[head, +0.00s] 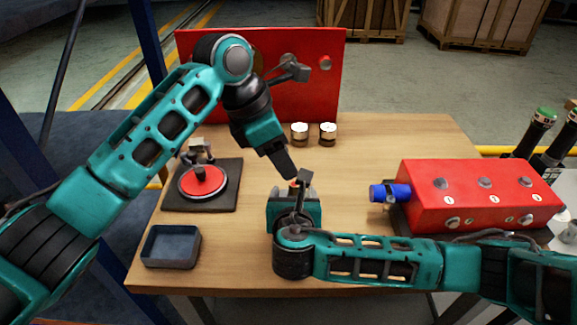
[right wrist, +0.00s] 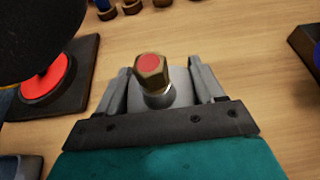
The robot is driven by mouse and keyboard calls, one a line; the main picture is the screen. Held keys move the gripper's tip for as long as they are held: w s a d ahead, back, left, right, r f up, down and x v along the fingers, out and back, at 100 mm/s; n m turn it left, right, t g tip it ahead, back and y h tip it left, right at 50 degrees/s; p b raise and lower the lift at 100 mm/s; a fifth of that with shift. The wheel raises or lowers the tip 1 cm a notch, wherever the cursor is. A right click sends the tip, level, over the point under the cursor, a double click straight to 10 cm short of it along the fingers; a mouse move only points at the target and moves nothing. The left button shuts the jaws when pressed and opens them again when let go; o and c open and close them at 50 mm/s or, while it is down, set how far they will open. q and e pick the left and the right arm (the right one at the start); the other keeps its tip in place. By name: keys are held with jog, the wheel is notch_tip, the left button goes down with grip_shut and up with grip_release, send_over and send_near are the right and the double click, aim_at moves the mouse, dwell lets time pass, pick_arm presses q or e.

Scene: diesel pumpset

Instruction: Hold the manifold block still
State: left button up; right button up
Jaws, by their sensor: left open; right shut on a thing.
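The manifold block (right wrist: 181,88) is a light grey piece with a brass hex fitting (right wrist: 152,75) capped in red on it. My right gripper (right wrist: 165,95) is shut on the block, with one grey finger on either side, low over the table. In the head view the block is mostly hidden by my right gripper (head: 293,195); only a little of the red cap (head: 294,183) shows. My left gripper (head: 288,170) is open and points down just above the fitting. I cannot tell whether it touches the fitting.
A red box (head: 480,193) with a blue cylinder (head: 389,193) stands at right. A red disc device (head: 202,181) and a blue-grey tray (head: 171,247) are at left. Two small round fittings (head: 327,134) stand before a red panel (head: 315,75). Bare wood (head: 400,135) lies behind right.

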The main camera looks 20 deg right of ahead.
pick_arm(q)
jog(key=shift+v, duration=1.75)
